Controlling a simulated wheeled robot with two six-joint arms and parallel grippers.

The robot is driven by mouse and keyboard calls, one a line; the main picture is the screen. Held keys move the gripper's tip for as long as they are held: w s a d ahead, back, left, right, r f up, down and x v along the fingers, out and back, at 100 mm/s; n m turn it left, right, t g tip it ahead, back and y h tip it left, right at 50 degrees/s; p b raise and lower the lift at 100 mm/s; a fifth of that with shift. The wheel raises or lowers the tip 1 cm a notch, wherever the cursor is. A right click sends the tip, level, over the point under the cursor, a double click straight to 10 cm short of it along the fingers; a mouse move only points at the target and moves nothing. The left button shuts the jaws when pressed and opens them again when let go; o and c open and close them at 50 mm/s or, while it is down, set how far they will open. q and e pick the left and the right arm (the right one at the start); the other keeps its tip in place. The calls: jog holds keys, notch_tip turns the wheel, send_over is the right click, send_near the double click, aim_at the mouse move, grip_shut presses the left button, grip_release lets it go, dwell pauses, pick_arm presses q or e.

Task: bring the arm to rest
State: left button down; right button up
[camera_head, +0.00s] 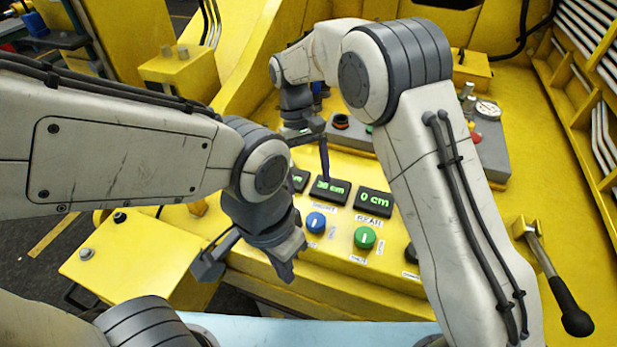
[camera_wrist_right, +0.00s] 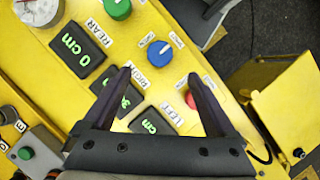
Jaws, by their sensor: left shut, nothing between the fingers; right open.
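My right gripper (camera_head: 312,150) reaches over the far side of the yellow panel (camera_head: 300,252), its fingers pointing down by the displays. In the right wrist view my right gripper (camera_wrist_right: 160,82) is open and empty, its two dark fingers spread above the displays and the blue knob (camera_wrist_right: 160,53). My left gripper (camera_head: 284,268) is shut and empty, hanging at the near edge of the panel, left of the blue knob (camera_head: 316,222). The displays show 0 cm (camera_head: 374,201) and 38 cm (camera_head: 327,190); a third is partly hidden.
A green knob (camera_head: 364,238) sits right of the blue one. A red knob (camera_wrist_right: 192,98) shows in the right wrist view. A black-handled lever (camera_head: 568,306) stands at the right. A grey control box (camera_head: 490,148) lies behind. A yellow box (camera_head: 130,256) stands at the left.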

jog(key=shift+r, duration=0.2)
dwell(0.3)
jog(key=s+d+m+t+y, duration=0.1)
jog(key=s+d+m+t, duration=0.3)
jog(key=d, duration=0.6)
jog(key=s+d+m+t+y, duration=0.1)
jog(key=s+d+t, duration=0.2)
jog(key=s+d, duration=0.6)
jog(key=s+a+r+n+g+y+b, duration=0.1)
jog(key=s+a+r+n+g+b, duration=0.1)
jog(key=s+a+n, duration=0.5)
jog(key=s+a, duration=0.4)
jog(key=a, duration=0.1)
jog(key=shift+s+r+g+b, duration=0.15)
jog(key=shift+r+g+b, duration=0.05)
jog(key=shift+g+b, duration=0.2)
